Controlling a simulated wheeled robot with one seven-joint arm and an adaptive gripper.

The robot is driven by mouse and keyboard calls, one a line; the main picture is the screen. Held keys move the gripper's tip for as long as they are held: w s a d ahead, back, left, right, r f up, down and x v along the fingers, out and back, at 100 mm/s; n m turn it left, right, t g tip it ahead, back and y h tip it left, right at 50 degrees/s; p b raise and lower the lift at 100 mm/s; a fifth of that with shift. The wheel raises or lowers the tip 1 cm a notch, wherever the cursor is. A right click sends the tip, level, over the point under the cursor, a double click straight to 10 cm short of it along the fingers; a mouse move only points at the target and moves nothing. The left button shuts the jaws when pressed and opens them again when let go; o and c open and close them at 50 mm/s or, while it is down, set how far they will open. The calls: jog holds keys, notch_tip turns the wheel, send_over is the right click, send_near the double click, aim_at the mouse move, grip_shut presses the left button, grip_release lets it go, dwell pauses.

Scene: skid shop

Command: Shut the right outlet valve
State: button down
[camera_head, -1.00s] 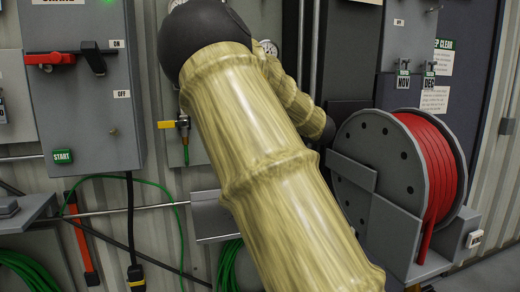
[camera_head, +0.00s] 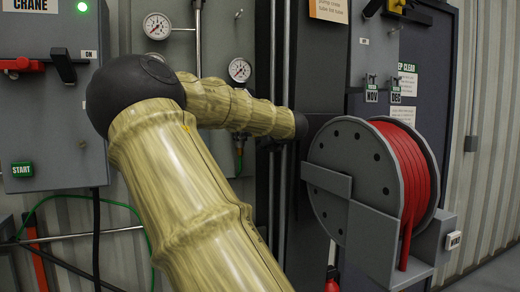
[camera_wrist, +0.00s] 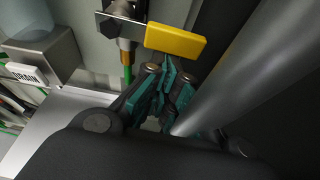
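The yellow valve handle (camera_wrist: 176,41) lies crosswise near the top of the wrist view, on a metal valve body (camera_wrist: 122,26) with a brass fitting and green hose below. My gripper (camera_wrist: 168,71) is just below the handle in that view. Its dark fingers with teal pads are drawn close together and hold nothing visible. I cannot tell whether the tips touch the handle. In the head view, my arm hides the handle and my gripper. A brass fitting with a green hose (camera_head: 239,150) shows just below my forearm.
Two pressure gauges, the left (camera_head: 157,26) and the right (camera_head: 240,69), are on the grey panel. A thick grey pipe (camera_wrist: 235,65) runs close to my gripper's right. A red hose reel (camera_head: 350,170) stands at right. A shelf marked DRAIN (camera_wrist: 25,74) is at left.

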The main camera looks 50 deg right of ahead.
dwell(0.6)
notch_tip(320, 180, down, 4)
jog(key=b, duration=0.3)
jog(key=b+v, duration=0.1)
jog(key=v, duration=0.9)
jog(key=shift+b, duration=0.3)
jog(key=shift+w+r, duration=0.1)
jog(key=shift+w, duration=0.05)
